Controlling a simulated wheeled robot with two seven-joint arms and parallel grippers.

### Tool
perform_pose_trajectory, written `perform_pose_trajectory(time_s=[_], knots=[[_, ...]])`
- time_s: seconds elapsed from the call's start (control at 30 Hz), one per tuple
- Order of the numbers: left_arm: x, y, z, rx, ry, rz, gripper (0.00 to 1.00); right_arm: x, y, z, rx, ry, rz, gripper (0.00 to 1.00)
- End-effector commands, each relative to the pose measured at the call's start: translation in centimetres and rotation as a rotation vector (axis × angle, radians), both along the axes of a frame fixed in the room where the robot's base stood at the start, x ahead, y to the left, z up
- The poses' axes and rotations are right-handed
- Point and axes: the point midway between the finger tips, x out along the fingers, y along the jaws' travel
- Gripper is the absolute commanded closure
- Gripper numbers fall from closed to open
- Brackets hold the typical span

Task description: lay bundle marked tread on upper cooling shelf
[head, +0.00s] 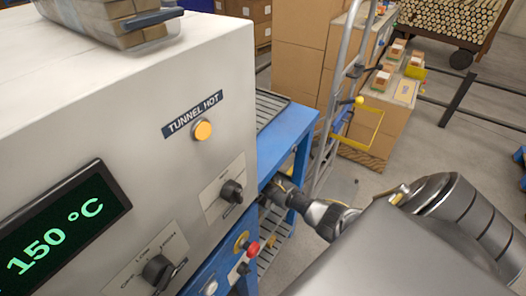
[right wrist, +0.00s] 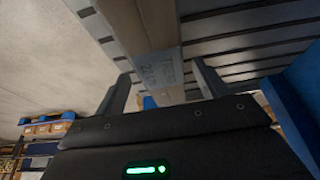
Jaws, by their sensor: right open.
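In the right wrist view a long tan and grey piece (right wrist: 158,68), perhaps the bundle, lies along a slatted rack (right wrist: 245,45). Its marking is blurred and I cannot read it as tread. My right gripper (right wrist: 163,88) is open, with one finger on each side of this piece's near end; I cannot tell if they touch it. In the head view the right arm reaches to the blue rack frame (head: 290,125), and the machine partly hides the gripper. Slatted levels show at the top and lower down; which is the upper cooling shelf is unclear. My left gripper is not in view.
The tunnel machine (head: 110,100), reading 150 °C and marked TUNNEL HOT, stands close left of the right arm. A hand truck (head: 335,95), cartons (head: 305,60) and a cart of wood (head: 450,18) stand behind. Floor at right is partly open.

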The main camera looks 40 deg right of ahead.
Motion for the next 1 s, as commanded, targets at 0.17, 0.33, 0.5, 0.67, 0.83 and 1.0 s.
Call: perform_pose_trajectory(time_s=[0.17,0.33,0.5,0.67,0.83,1.0], knots=[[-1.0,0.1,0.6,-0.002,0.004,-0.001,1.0,-0.3,1.2,2.9,0.003,-0.003,0.001,0.28],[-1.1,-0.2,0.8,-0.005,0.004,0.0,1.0,-0.4,1.6,3.9,0.001,-0.001,-0.001,0.28],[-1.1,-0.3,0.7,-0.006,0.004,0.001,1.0,-0.5,1.6,4.0,0.0,0.0,-0.001,0.28],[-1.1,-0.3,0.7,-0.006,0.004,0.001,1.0,-0.5,1.6,4.0,0.0,0.0,-0.001,0.28],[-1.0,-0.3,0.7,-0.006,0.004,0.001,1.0,-0.4,1.6,4.0,0.0,-0.001,-0.001,0.28],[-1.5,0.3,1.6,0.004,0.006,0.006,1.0,-1.0,1.5,4.2,0.002,0.015,0.013,0.28]])
